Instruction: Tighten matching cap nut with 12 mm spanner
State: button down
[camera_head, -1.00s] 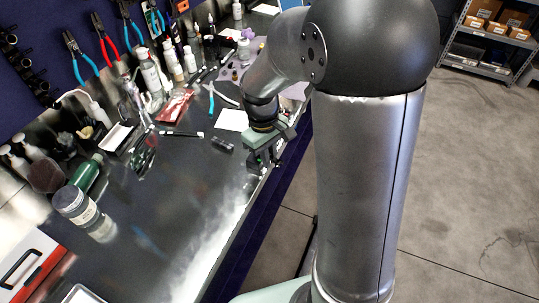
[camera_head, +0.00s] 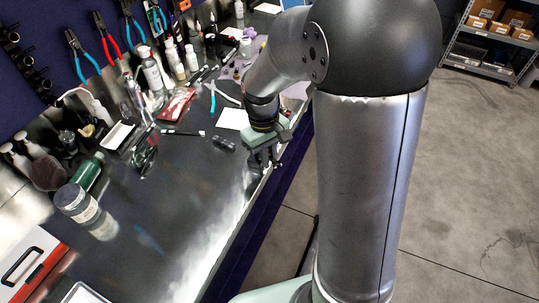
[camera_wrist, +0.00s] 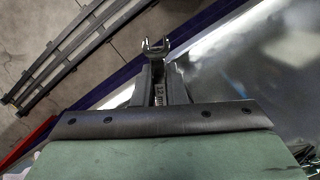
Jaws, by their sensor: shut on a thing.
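My gripper (camera_head: 264,165) is low over the front edge of the bench, beside my column. In the wrist view, my gripper (camera_wrist: 160,88) is shut on a metal spanner (camera_wrist: 156,46), which lies between the two dark fingers. Its open-ended jaw sticks out past the fingertips and is empty. A marking on its shank is too small to read surely. I cannot make out the cap nut in either view.
The dark bench top (camera_head: 175,190) is mostly clear left of my gripper. A dark small block (camera_head: 224,144) and a white sheet (camera_head: 233,118) lie near it. Bottles, a grey-lidded jar (camera_head: 78,202) and a red-edged case (camera_head: 38,262) stand farther left. Pliers hang behind.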

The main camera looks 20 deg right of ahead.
jog(key=shift+s+a+m, duration=0.1)
jog(key=shift+a+m, duration=0.15)
jog(key=shift+m, duration=0.45)
jog(key=shift+r, duration=0.2)
dwell(0.4)
jog(key=shift+r+p, duration=0.45)
jog(key=shift+r+p, duration=0.7)
jog(key=shift+r, duration=0.2)
jog(key=shift+r, duration=0.1)
jog(key=shift+s+d+r+p, duration=0.25)
jog(key=shift+r+p, duration=0.25)
jog(key=shift+r, duration=0.15)
jog(key=shift+s+d+r+p, duration=0.2)
jog(key=shift+d+r+p, duration=0.1)
jog(key=shift+r+p, duration=0.25)
jog(key=shift+s+d+r+p, duration=0.25)
jog(key=shift+r+p, duration=0.15)
jog(key=shift+r, duration=0.3)
jog(key=shift+w, duration=0.1)
jog(key=w+d+m+y, duration=0.1)
jog(key=w+m, duration=0.5)
jog(key=w, duration=0.8)
jog(key=shift+w+r, duration=0.35)
jog(key=shift+w, duration=0.05)
